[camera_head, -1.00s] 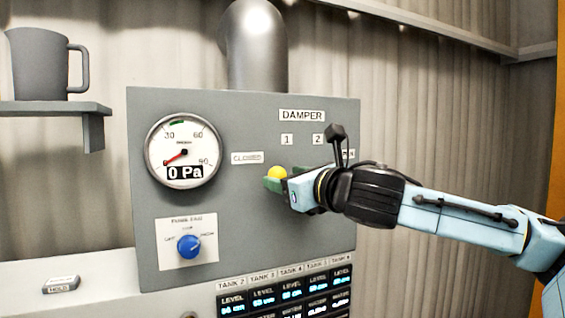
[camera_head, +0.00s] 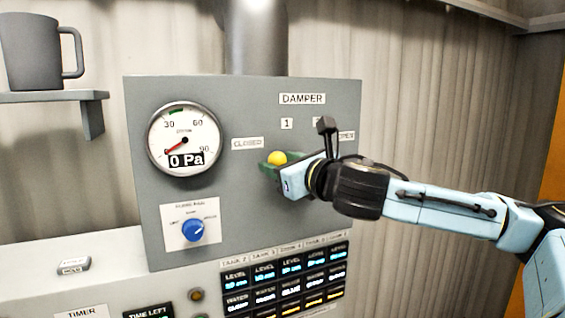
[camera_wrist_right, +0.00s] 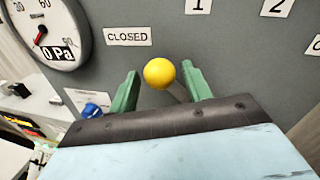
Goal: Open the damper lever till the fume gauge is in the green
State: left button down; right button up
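The damper lever ends in a yellow ball knob (camera_head: 277,158), which also shows in the right wrist view (camera_wrist_right: 159,73). The knob stands near the CLOSED label (camera_head: 247,143). My right gripper (camera_wrist_right: 160,88) is open, with one green finger on each side of the knob and a gap between the knob and each finger in the wrist view. Part of the lever shaft shows below the knob; the rest is hidden. The fume gauge (camera_head: 184,139) reads 0 Pa, its red needle at the lower left; a small green band lies at the top of the dial. My left gripper is not in view.
The grey panel (camera_head: 230,215) carries a DAMPER label (camera_head: 302,99), position labels and a blue knob (camera_head: 193,230). Tank displays (camera_head: 290,275) sit below. A mug (camera_head: 30,52) stands on a shelf (camera_head: 60,97) at upper left. A duct (camera_head: 257,40) rises behind the panel.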

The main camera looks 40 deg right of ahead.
grip_shut()
jog(key=shift+d+b, duration=0.1)
jog(key=shift+b, duration=0.35)
jog(key=d+m+b, duration=0.1)
jog(key=b, duration=0.1)
jog(key=r+m+b, duration=0.1)
jog(key=b, duration=0.2)
jog(key=shift+s+d+r+m, duration=0.1)
jog(key=shift+s+d+m, duration=0.25)
jog(key=shift+d+m, duration=0.05)
jog(key=shift+s+d+r+m+t+b, duration=0.15)
jog(key=shift+d+r+m+t+b, duration=0.25)
jog(key=shift+m+b, duration=0.4)
jog(key=shift+s+d+r+m+h+b, duration=0.1)
jog(key=shift+d+r+m+h+b, duration=0.1)
jog(key=shift+d+m+b, duration=0.25)
jog(key=shift+s+d+r+m+h+b, duration=0.1)
jog(key=shift+d+m+h+b, duration=0.1)
jog(key=shift+d+m+b, duration=0.25)
jog(key=shift+a, duration=0.1)
jog(key=shift+o, duration=0.9)
grip_release()
